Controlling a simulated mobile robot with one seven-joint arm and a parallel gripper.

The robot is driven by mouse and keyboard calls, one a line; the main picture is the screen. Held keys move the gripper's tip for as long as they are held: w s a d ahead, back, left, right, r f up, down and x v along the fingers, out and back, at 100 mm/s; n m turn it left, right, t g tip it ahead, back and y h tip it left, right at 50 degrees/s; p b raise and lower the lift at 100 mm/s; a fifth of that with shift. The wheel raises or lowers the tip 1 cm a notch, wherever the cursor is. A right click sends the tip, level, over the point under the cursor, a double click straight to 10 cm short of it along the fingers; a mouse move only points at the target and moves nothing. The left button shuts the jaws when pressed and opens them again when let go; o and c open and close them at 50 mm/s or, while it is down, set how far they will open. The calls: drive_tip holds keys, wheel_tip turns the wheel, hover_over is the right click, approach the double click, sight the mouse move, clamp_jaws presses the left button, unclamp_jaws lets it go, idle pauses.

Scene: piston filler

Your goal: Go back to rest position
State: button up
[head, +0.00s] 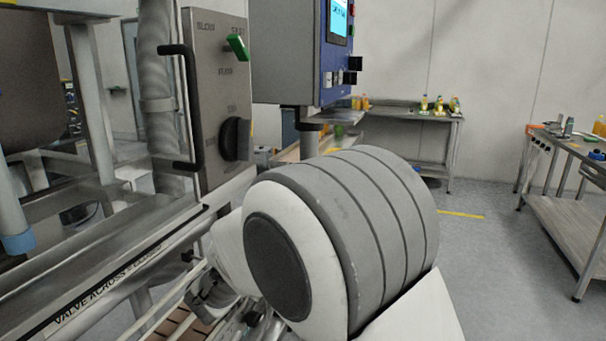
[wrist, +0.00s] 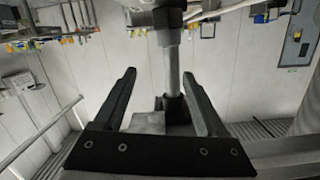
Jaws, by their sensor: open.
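My gripper (wrist: 162,95) shows in the wrist view with its two dark fingers apart and nothing between them. A grey metal post (wrist: 172,68) with a joint stands beyond the fingers in that view; whether it touches them I cannot tell. In the head view my own white and grey arm fills the middle and lower right, and it hides part of the machine. My gripper does not show clearly there. The filler's steel panel (head: 215,105) stands left of my arm, with a black handle, a black knob (head: 236,139) and a green switch (head: 238,47).
A control box with a screen (head: 338,22) hangs behind my arm. A machine rail (head: 110,275) runs along the lower left. A bench with bottles (head: 425,113) stands at the back, and a metal table (head: 575,205) stands at the right. The floor (head: 490,255) between is clear.

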drive_tip(key=s+d+r+n+g+y, duration=0.2)
drive_tip(key=s+d+r+n+y, duration=0.35)
drive_tip(key=r+y, duration=0.35)
drive_tip(key=s+d+f+g+h, duration=0.1)
drive_tip(key=s+d+f+g, duration=0.3)
drive_tip(key=s, duration=0.5)
drive_tip(key=s+d+f+g+h, duration=0.1)
drive_tip(key=s+d, duration=0.5)
drive_tip(key=s, duration=0.3)
drive_tip(key=s+d+f+g+h, duration=0.1)
drive_tip(key=s+d+f+g, duration=0.2)
drive_tip(key=s+d, duration=0.35)
wheel_tip(320, 180, up, 15)
drive_tip(key=s+a+p, duration=0.1)
drive_tip(key=a+p, duration=0.1)
drive_tip(key=p, duration=1.2)
drive_tip(key=shift+s+f, duration=0.2)
drive_tip(key=shift+s, duration=0.05)
drive_tip(key=shift+n, duration=0.25)
